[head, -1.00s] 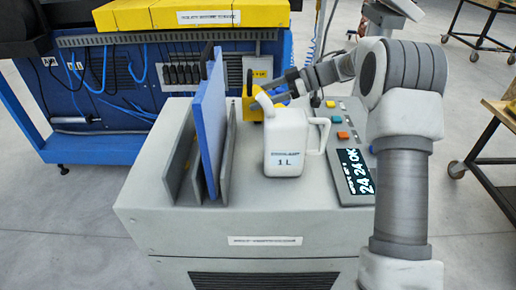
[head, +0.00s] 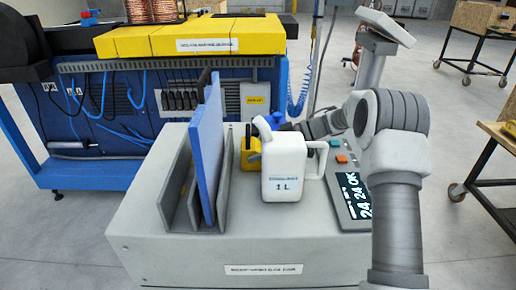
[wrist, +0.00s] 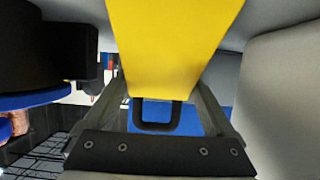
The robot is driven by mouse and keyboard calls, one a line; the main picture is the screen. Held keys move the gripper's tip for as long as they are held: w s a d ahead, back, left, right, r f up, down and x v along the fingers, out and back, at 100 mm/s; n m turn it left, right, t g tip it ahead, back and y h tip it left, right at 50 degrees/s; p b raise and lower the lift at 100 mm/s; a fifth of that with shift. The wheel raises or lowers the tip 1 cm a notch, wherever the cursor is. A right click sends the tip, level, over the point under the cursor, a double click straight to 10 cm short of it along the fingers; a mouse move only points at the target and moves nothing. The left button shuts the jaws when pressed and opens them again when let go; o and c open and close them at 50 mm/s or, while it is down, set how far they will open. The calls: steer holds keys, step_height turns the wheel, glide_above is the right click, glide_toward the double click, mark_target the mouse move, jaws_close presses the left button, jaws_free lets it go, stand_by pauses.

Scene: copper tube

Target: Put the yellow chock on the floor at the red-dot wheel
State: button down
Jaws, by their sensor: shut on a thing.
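The yellow chock (head: 250,159) is in the head view, just left of and behind the white jug, which hides part of it. It fills the top middle of the wrist view (wrist: 168,45), with a black loop handle (wrist: 157,116) below. My gripper (wrist: 162,100) is shut on the chock; in the head view its fingers are mostly hidden behind the jug. I cannot tell whether the chock touches the grey cabinet top. No red-dot wheel can be made out in these views.
The white jug (head: 284,170), an upright blue panel (head: 208,150) and a control display (head: 357,192) crowd the grey cabinet (head: 170,235). A blue bench (head: 95,172) stands behind. Wooden carts (head: 480,30) stand at right. Grey floor is open at back right.

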jaws_free()
